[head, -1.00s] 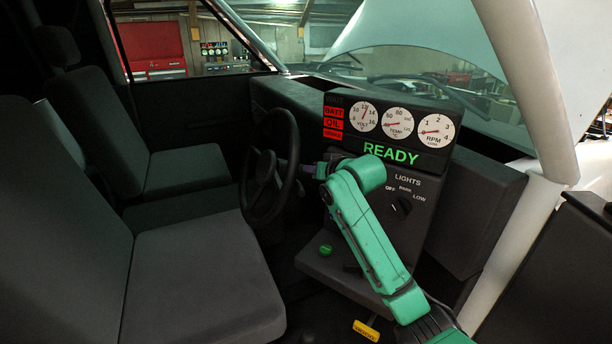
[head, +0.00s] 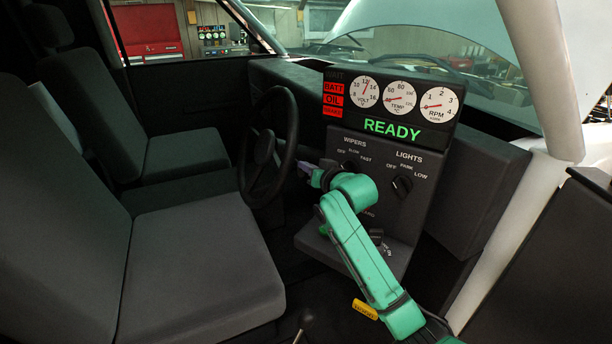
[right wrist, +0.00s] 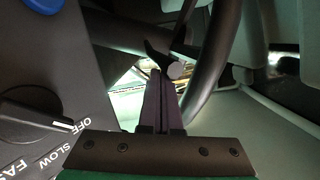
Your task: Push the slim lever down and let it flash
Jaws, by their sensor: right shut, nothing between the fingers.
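A slim dark lever (right wrist: 178,62) with a rounded grey end shows in the right wrist view, beside the steering wheel (right wrist: 212,60). My right gripper (right wrist: 160,75) is shut and empty, its fingertips right at the lever's end; I cannot tell whether they touch. In the head view my right gripper (head: 304,168) is between the steering wheel (head: 264,160) and the dash panel (head: 425,165), and I cannot make out the lever there. The display (head: 392,130) reads READY in green. My left gripper is not in view.
The wipers knob (right wrist: 32,108) is close on the left in the wrist view. The lights knob (head: 402,187) is right of my arm. A yellow tag (head: 365,309) hangs below the panel. Grey seats (head: 195,270) fill the left.

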